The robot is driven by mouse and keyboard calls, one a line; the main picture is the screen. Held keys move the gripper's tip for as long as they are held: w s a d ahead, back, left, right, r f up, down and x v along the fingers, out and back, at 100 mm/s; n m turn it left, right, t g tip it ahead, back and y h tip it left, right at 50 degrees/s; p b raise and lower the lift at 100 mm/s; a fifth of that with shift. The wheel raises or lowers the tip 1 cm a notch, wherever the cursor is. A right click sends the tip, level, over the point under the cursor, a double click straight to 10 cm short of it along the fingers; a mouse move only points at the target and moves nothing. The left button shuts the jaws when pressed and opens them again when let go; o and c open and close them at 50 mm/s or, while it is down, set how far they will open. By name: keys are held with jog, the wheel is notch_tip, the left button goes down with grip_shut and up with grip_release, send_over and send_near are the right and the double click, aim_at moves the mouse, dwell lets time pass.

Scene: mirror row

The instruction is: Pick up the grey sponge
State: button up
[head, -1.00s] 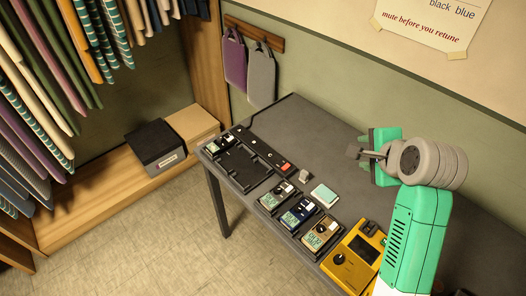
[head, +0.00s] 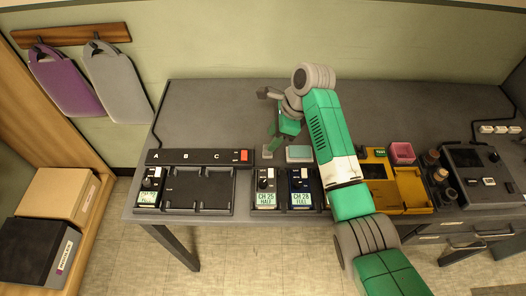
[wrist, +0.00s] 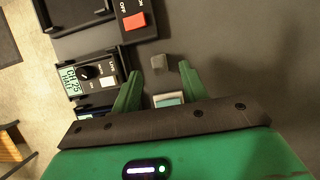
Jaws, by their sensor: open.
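The grey sponge (head: 267,154) is a small grey block on the dark table, just behind the row of pedal-like devices. In the wrist view the sponge (wrist: 158,62) lies just beyond and between the tips of my fingers. My gripper (wrist: 161,73) is open and empty, with its green fingers spread to either side. In the head view my gripper (head: 272,143) points down close to the sponge; the exact height gap is hard to tell. A pale teal-topped block (head: 299,153) lies right of the sponge; it also shows between my fingers in the wrist view (wrist: 168,100).
A black strip with a red switch (head: 244,156) lies left of the sponge. Devices marked CH 25 (head: 266,188) and CH 28 (head: 301,188) sit in front. A yellow device (head: 392,190) and pink container (head: 402,152) stand right. The table's back left is clear.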

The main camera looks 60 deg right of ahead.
jog(key=x, duration=0.1)
jog(key=b+x, duration=0.1)
jog(key=x, duration=0.2)
jog(key=shift+s+a+f, duration=0.1)
jog(key=shift+s+f, duration=0.15)
jog(key=shift+f, duration=0.2)
jog(key=shift+w+f, duration=0.25)
jog(key=shift+c, duration=0.4)
grip_shut()
